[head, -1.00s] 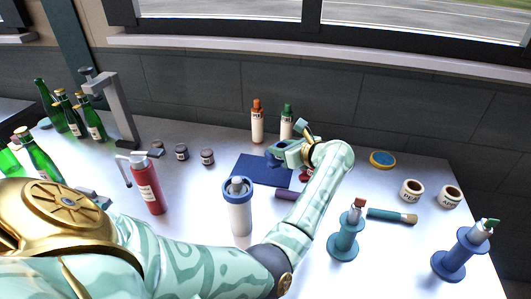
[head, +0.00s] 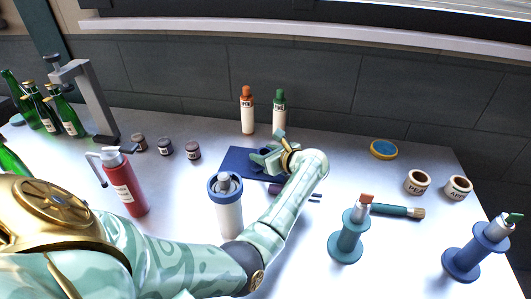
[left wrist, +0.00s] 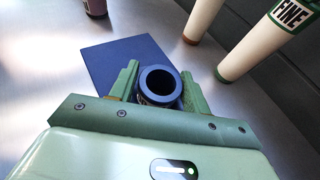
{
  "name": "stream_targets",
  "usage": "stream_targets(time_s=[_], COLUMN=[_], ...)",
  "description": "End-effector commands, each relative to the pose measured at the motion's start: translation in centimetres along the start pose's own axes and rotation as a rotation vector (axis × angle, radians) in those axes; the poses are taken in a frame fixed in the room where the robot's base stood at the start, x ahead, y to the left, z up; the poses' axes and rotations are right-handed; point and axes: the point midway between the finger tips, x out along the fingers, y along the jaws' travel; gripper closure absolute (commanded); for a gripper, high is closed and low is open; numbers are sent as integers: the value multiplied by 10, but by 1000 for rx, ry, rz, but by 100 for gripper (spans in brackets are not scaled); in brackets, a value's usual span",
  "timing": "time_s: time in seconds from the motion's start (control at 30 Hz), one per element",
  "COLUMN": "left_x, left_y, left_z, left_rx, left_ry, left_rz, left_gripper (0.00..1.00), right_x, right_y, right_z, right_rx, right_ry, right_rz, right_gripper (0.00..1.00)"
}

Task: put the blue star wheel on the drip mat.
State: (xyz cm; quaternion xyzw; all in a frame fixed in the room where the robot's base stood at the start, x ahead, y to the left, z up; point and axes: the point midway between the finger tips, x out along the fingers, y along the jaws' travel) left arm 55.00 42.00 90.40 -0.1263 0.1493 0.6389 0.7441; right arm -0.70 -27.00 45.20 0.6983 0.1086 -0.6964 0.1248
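The drip mat (head: 237,160) is a flat dark blue square on the bench, and it also shows in the left wrist view (left wrist: 110,60). My left gripper (head: 270,156) is over the mat's right part. In the left wrist view its green fingers (left wrist: 160,84) flank a hollow blue round piece, which I take as the blue star wheel (left wrist: 160,71). The fingers sit close against both its sides. Its underside is hidden, so I cannot tell whether it touches the mat. My right gripper is not in view.
Two dropper bottles, orange-capped (head: 248,112) and green-capped (head: 279,112), stand behind the mat. A white shaker with a blue rim (head: 228,212) stands in front. A red bottle (head: 127,187) and small jars (head: 165,148) are left. A blue-and-yellow disc (head: 383,149) lies right.

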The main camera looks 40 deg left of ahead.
Motion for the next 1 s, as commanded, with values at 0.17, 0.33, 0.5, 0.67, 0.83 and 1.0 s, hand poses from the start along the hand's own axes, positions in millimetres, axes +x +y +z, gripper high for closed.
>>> stream_targets(time_s=[0.17,0.33,0.5,0.67,0.83,1.0], left_x=[0,-3,-28,-57,-74,-76], left_y=[0,0,0,0,0,0], left_z=[3,4,5,5,5,4], left_rx=[-1,-2,-3,-3,-4,-3], left_ry=[-2,-2,-1,-1,-2,-4], left_rz=[0,-1,-3,-2,0,0], left_gripper=[41,41,41,41,41,41], right_x=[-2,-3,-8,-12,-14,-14], right_y=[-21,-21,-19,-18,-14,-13], right_z=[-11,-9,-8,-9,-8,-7], right_rx=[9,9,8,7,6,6], right_ry=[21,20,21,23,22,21], right_rz=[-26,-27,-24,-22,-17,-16], right_gripper=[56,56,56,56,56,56])
